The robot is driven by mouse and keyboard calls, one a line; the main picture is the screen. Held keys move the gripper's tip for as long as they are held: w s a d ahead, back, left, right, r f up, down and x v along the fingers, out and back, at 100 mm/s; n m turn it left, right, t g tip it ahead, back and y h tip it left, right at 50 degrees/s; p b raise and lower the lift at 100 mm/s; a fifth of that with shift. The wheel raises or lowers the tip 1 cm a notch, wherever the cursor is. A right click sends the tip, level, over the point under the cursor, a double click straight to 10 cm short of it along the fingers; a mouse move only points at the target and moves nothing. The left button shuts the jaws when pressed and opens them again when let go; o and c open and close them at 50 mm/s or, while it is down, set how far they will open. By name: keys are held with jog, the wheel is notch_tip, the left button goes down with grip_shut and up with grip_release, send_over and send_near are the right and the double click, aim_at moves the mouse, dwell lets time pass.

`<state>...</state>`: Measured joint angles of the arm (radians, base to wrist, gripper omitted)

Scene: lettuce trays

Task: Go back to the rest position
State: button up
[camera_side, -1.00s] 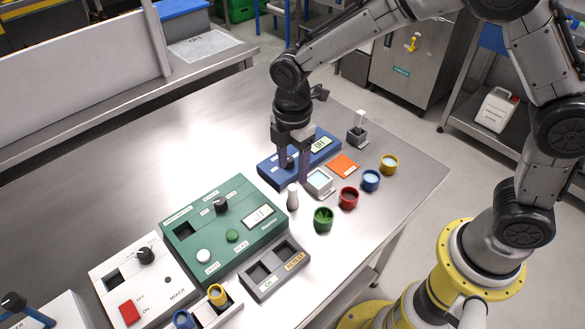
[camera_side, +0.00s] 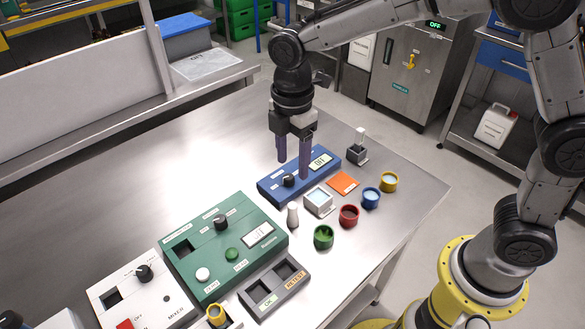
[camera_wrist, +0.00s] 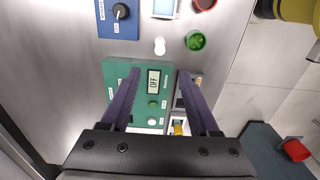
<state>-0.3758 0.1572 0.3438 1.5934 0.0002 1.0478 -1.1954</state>
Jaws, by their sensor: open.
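My gripper (camera_side: 294,168) is open and empty, its two purple fingers pointing down above the blue device (camera_side: 268,186). The device's black knob (camera_side: 289,181) shows clear below the fingers, and its small display (camera_side: 320,161) is lit. In the wrist view my gripper (camera_wrist: 158,72) has its fingers spread wide with nothing between them. The blue device (camera_wrist: 117,29) and its knob (camera_wrist: 121,11) lie at the top of that view, with the green device (camera_wrist: 110,75) partly behind a finger.
The green device (camera_side: 240,217) and mixer (camera_side: 160,290) are nearer. The steel table is clear at left.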

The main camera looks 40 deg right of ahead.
notch_tip(320, 180, up, 3)
jog(key=shift+r, duration=0.1)
dwell(0.3)
jog(key=s+d+r+m+t, duration=0.35)
jog(key=s+d+r, duration=0.35)
jog(key=d+r, duration=0.3)
jog(key=s+d+f+m+t, duration=0.1)
jog(key=s+d+f+m, duration=0.1)
jog(key=s+m, duration=0.5)
jog(key=s+d+f+m+t, duration=0.1)
jog(key=s+d+f+m, duration=0.2)
jog(key=s+m, duration=0.4)
jog(key=shift+s, duration=0.3)
